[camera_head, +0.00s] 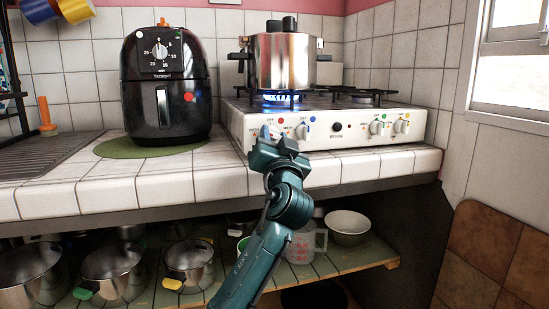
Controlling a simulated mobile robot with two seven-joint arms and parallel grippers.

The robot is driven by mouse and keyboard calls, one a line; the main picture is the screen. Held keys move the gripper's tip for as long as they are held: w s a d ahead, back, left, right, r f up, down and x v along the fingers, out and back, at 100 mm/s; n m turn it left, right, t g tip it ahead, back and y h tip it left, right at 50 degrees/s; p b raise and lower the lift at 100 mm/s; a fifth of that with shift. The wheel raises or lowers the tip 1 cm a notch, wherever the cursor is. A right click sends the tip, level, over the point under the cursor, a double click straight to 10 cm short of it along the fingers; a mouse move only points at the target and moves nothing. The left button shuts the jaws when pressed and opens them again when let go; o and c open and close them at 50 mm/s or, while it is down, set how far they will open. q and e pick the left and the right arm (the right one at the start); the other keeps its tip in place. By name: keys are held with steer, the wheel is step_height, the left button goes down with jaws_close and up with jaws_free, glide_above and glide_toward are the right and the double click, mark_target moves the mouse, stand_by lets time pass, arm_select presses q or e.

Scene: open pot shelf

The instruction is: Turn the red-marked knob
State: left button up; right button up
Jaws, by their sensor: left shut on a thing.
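The stove's (345,140) front panel carries a row of white knobs, each with a coloured dot at its upper right. The red dot (281,121) marks the leftmost knob (265,131). My left gripper (272,135) reaches up from below and is shut on this knob, hiding most of it. The knob's exact angle is hidden by the fingers. A blue flame (277,99) burns under the steel pot (285,62) on the left burner. My right gripper is out of view.
The blue-marked knob (302,131) is close to the right of my gripper. A black air fryer (165,100) stands on a green mat (108,149) to the left. Below the tiled counter edge (130,190), a shelf holds several pots and a white bowl (348,224).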

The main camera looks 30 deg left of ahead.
arm_select(q)
steer(key=shift+f+n+y+b, duration=0.25)
steer(key=shift+n+y+b, duration=0.25)
steer(key=shift+n+b, duration=0.4)
steer(key=shift+r+n, duration=0.25)
steer(key=shift+n, duration=0.15)
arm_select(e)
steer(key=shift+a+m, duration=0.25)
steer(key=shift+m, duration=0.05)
arm_select(q)
steer(key=o, duration=1)
steer(key=shift+c, duration=0.2)
steer(key=shift+f, duration=0.1)
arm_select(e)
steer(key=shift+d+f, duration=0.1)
